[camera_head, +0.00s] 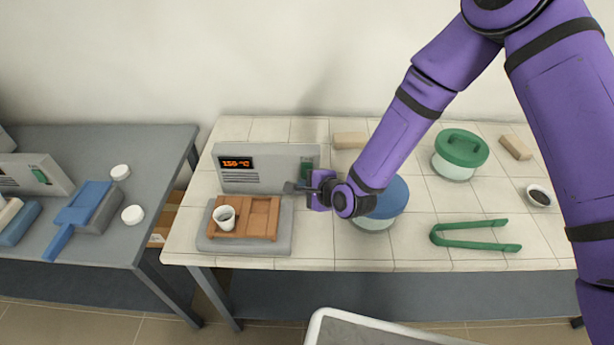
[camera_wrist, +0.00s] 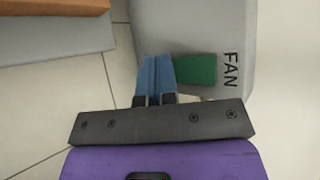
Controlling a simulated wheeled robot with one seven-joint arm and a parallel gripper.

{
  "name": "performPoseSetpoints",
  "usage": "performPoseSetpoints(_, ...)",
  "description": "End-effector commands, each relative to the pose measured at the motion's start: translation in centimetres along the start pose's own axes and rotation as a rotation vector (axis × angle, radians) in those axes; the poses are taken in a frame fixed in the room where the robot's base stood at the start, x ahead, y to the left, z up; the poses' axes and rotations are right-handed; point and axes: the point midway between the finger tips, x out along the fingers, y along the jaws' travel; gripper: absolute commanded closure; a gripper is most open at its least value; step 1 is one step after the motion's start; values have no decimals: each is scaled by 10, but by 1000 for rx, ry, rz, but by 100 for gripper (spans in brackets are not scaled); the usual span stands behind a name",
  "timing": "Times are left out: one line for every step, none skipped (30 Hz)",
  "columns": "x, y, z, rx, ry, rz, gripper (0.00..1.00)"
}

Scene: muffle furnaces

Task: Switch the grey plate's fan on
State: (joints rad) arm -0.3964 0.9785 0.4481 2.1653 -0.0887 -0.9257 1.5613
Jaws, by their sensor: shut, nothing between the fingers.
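The grey plate (camera_head: 284,232) lies on the tiled table with a brown wooden rack and a small white cup on it. Behind it stands a grey control box (camera_head: 268,183) with a lit orange display and vent slots. A green switch (camera_head: 309,162) is at the box's right end; in the wrist view the green switch (camera_wrist: 196,69) lies beside the word FAN. My gripper (camera_head: 291,187) is in front of the box's right part. In the wrist view my gripper's blue fingertips (camera_wrist: 157,68) are shut together, empty, right beside the switch. I cannot tell whether they touch it.
A blue-lidded round container (camera_head: 390,200) stands right of my gripper, partly hidden by my arm. A green-lidded container (camera_head: 460,153), green tongs (camera_head: 474,238) and a small dark-filled dish (camera_head: 539,196) are further right. A separate dark table (camera_head: 140,142) with another unit is at left.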

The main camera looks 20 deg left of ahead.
Motion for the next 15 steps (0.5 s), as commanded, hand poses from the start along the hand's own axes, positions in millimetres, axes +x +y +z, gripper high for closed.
performPoseSetpoints(0, 0, 0, 0, 0, 0, 100)
performPoseSetpoints(0, 0, 0, 0, 0, 0, 100)
performPoseSetpoints(0, 0, 0, 0, 0, 0, 100)
performPoseSetpoints(0, 0, 0, 0, 0, 0, 100)
performPoseSetpoints(1, -1, -1, 0, 0, 0, 100)
performPoseSetpoints(2, -1, -1, 1, 0, 0, 100)
performPoseSetpoints(2, -2, -2, 1, 0, -1, 100)
performPoseSetpoints(3, -2, -2, 1, 0, -1, 100)
performPoseSetpoints(4, -3, -3, 1, 0, -1, 100)
performPoseSetpoints(4, -4, -3, 2, 0, -1, 100)
performPoseSetpoints(5, -4, -4, 2, 0, -1, 100)
performPoseSetpoints(6, -5, -4, 1, 0, -1, 100)
performPoseSetpoints(6, -5, -4, 1, 0, -1, 100)
performPoseSetpoints(6, -5, -4, 1, 0, -1, 100)
performPoseSetpoints(6, -5, -4, 1, 0, 0, 100)
